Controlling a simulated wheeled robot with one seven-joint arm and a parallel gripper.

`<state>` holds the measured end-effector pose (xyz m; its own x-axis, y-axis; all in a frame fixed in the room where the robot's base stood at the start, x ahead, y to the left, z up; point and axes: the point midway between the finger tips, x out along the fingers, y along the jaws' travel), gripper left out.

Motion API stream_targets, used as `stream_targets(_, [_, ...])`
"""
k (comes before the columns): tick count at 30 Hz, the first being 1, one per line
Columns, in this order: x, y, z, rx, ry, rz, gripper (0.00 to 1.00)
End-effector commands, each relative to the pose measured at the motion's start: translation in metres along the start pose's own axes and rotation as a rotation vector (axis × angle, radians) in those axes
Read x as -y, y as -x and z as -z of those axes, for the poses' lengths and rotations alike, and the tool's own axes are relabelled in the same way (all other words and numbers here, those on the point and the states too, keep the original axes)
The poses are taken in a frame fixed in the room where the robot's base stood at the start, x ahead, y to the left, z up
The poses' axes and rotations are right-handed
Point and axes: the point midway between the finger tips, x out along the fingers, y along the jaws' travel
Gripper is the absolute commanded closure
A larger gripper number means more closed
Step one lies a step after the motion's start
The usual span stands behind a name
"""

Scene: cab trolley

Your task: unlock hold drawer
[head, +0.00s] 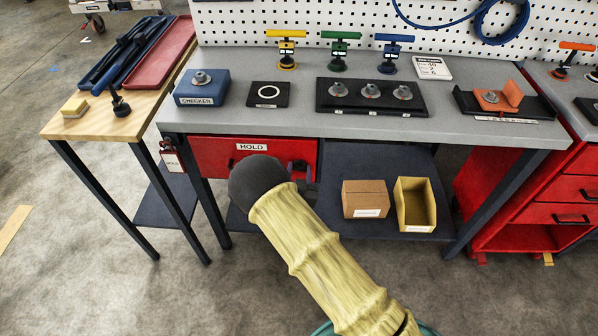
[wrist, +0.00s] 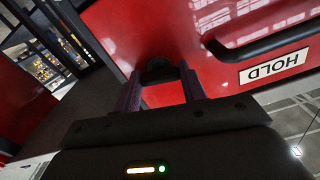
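The red HOLD drawer (head: 212,158) is under the grey workbench and looks closed. Its white HOLD label (head: 251,147) and dark handle show in the wrist view, where the label (wrist: 274,66) is upside down. A dark round knob (wrist: 159,71) on the red front lies between the fingertips of my gripper (wrist: 160,76). The two purple fingers stand apart, one on each side of the knob. I cannot tell whether they press on it. In the head view my arm hides part of the drawer front and most of the gripper.
A cardboard box (head: 365,199) and an open yellow bin (head: 414,205) stand on the lower shelf (head: 340,163). A wooden side table (head: 75,127) is at the left. A red cabinet (head: 520,205) is at the right. The floor in front is clear.

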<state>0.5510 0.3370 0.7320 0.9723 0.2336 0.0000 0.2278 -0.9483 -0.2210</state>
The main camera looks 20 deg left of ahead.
Motion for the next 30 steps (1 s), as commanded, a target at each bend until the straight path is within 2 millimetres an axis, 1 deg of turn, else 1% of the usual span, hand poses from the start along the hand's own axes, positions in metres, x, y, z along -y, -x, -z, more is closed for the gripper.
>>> stream_targets(5, [0.0002,0.0002,-0.0004,0.0,0.019,0.001,0.81])
stream_targets(16, [0.0001,0.0002,-0.0006,0.0,0.227,0.0,0.81])
stream_targets(25, [0.0003,0.0002,-0.0002,0.0,0.241,0.001,0.81])
stream_targets(26, [0.0003,0.0002,-0.0002,0.0,0.241,0.001,0.56])
stream_targets(27, [0.0002,0.0002,-0.0002,0.0,0.241,0.001,0.48])
stream_targets(29, [0.0003,0.0002,-0.0002,0.0,0.24,0.001,0.37])
stream_targets(30, [0.0002,0.0002,-0.0001,0.0,0.24,0.0,0.36])
